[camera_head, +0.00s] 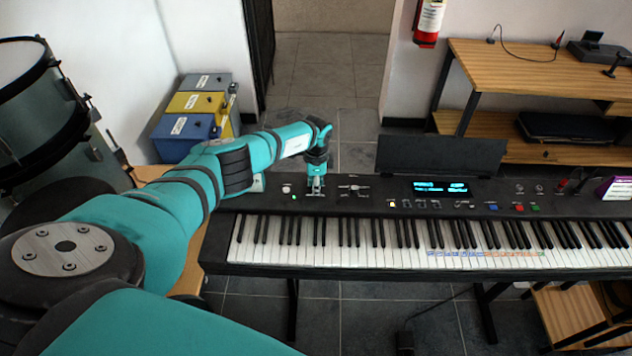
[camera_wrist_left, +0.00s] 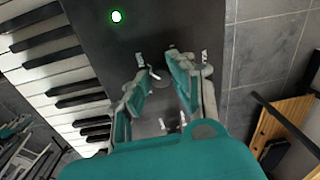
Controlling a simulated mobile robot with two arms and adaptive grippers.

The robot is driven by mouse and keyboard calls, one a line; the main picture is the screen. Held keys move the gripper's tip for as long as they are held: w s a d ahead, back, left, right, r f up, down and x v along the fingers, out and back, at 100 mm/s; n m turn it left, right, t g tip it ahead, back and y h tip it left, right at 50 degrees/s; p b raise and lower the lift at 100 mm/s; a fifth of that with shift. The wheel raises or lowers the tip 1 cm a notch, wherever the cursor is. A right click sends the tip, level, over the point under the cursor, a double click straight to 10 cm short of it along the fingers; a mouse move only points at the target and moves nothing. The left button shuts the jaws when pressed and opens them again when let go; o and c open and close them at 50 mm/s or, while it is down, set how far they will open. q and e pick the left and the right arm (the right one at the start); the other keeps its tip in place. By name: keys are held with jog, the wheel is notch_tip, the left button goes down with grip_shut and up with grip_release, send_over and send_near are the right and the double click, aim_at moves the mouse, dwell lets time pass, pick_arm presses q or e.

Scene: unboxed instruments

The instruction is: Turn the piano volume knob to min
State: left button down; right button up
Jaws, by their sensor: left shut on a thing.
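The piano (camera_head: 380,200) is a black keyboard on a stand, with its control panel along the far side of the keys. My left gripper (camera_head: 316,188) reaches down onto the left part of this panel. In the left wrist view the two fingers of my left gripper (camera_wrist_left: 158,66) straddle a small spot on the panel and are shut on the volume knob, which they largely hide. Pale marks show around the fingertips. Which way the knob points cannot be seen. My right gripper is not in view.
A lit round button (camera_wrist_left: 116,16) sits on the panel near the fingers. A music stand (camera_head: 440,156) rises behind the panel, right of my arm. Several storage boxes (camera_head: 190,115) and a drum (camera_head: 40,110) stand at left. A wooden desk (camera_head: 520,70) is at back right.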

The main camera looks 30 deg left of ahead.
pick_arm(q)
jog(key=shift+w+r+n, duration=0.15)
jog(key=shift+n, duration=0.15)
jog(key=c, duration=1.1)
grip_release()
jog(key=shift+c, duration=0.2)
notch_tip(320, 180, up, 12)
jog(key=shift+s, duration=0.3)
jog(key=shift+d, duration=0.15)
